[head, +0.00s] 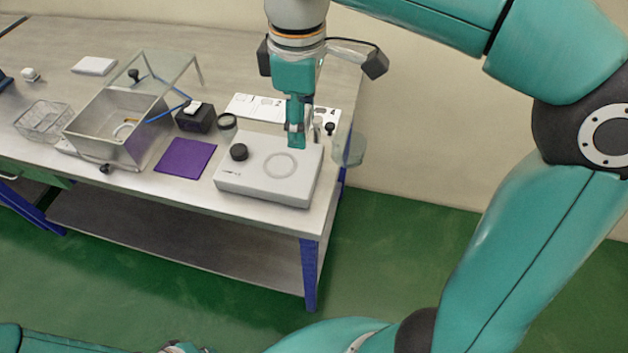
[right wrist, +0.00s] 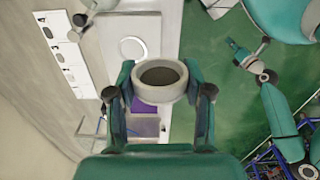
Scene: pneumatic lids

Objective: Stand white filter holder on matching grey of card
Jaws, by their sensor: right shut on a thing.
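The white card (head: 245,104) lies at the back of the bench, partly behind my right gripper. It also shows in the right wrist view (right wrist: 68,66), with numbers and grey marks. The gripper and holder are apart from the card in that view. My left arm shows only in part, and its fingers are unclear.
The white device (head: 260,190) with a dark knob (head: 239,152) stands in front of the card. A round jar (head: 227,122), a black box (head: 196,121) and a purple mat (head: 186,158) are to its left. A metal basin (head: 110,125) and wire basket (head: 43,121) stand farther left.

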